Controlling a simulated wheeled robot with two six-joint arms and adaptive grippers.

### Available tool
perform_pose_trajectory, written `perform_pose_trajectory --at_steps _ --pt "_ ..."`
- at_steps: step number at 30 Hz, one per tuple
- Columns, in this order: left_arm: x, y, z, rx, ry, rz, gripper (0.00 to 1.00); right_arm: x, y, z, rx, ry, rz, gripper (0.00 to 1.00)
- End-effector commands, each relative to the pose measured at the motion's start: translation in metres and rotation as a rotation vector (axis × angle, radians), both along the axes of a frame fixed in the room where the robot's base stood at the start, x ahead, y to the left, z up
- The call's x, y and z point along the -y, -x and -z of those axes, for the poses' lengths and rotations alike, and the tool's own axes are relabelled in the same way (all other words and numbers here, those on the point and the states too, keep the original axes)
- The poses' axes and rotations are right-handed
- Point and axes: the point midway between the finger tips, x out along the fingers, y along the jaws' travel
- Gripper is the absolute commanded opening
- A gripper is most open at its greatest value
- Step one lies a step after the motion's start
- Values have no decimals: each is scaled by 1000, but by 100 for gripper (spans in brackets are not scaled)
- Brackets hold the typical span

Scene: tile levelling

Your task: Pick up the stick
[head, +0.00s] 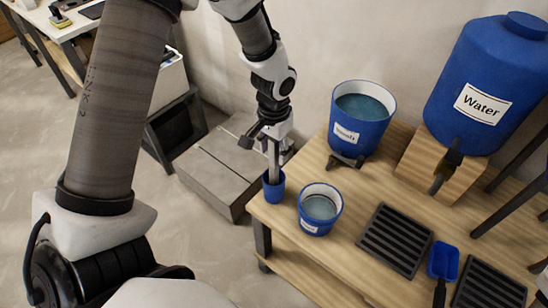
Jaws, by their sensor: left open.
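The stick (273,158) is a thin upright grey rod standing in a small blue cup (274,187) at the table's left corner. My left gripper (267,142) is above the cup, pointing down at the upper part of the stick. Its jaws are open, with fingers to either side of the stick. I cannot tell whether they touch it. The stick's lower end is hidden in the cup, and its top is hidden by the gripper. I do not see my right gripper.
On the wooden table (283,218) are a small bucket (309,226), a larger bucket (345,137), black grates (372,241) and a blue scoop (443,262). A blue water barrel (476,75) stands behind on a wooden block. Grey slabs (212,165) lie on the floor to the left.

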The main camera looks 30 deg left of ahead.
Motion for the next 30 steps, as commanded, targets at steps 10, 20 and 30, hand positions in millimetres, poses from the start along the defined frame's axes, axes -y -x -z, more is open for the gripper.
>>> perform_pose_trajectory --at_steps 10,20,30 --pt "0 0 1 1 0 0 0 0 0 0 0 0 0 40" --pt "0 0 1 1 0 1 0 0 0 0 0 0 0 40" --pt "0 -1 -36 6 -1 0 0 0 0 -4 0 0 0 40"
